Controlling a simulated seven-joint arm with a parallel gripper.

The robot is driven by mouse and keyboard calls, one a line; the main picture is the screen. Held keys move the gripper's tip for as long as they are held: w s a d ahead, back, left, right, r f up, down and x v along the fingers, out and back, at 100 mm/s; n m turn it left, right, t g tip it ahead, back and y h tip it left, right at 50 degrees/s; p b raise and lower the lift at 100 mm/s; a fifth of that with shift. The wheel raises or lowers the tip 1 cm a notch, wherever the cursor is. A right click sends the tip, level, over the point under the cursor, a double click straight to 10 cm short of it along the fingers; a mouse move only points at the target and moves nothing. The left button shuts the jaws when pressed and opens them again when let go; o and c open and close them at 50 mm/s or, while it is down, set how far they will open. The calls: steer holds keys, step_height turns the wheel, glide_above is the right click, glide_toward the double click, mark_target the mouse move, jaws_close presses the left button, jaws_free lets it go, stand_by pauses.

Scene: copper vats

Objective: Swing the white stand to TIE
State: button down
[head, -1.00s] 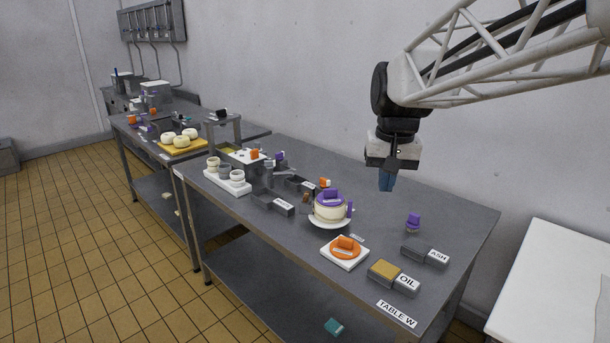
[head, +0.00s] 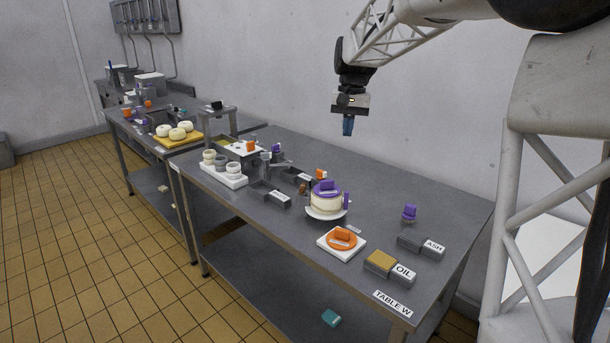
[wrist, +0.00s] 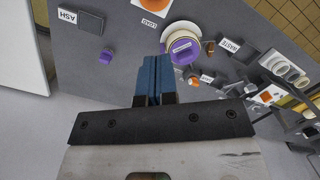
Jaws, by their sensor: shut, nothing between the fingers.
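The round white stand (head: 326,215) is on the near table, under a cream drum (head: 325,200) with a purple top (head: 327,187). A purple tab (head: 346,201) sticks up at its right side. The stand's white rim (wrist: 181,27) also shows in the wrist view, around the purple-topped drum. My gripper (head: 348,126), with blue fingers, is shut and empty, in the air above and behind the stand. The fingers (wrist: 157,68) point down toward the table.
A white square block with an orange disc (head: 341,243) stands in front. OIL (head: 386,262) and ASH (head: 421,245) trays are at the right, near a purple knob (head: 409,213). Cups on a white rack (head: 224,174) stand left. The table's back right is clear.

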steer(key=w+a+f+g, duration=0.1)
steer(key=w+a+f, duration=0.2)
steer(key=w, duration=0.7)
steer(key=w+a+f+g, duration=0.1)
steer(key=w+a+f, duration=0.1)
steer(key=w+f, duration=0.6)
steer(key=w+a+f+m+g, duration=0.1)
steer(key=w+a+f, duration=0.2)
steer(key=w, duration=1)
step_height(320, 180, down, 3)
steer(key=shift+w+a+f, duration=0.15)
steer(key=shift+a+f, duration=0.05)
steer(key=shift+a, duration=0.1)
steer(key=s+a+f, duration=0.2)
steer(key=s+f, duration=0.5)
steer(key=f, duration=0.2)
steer(key=shift+s+f, duration=0.15)
steer(key=shift+s, duration=0.15)
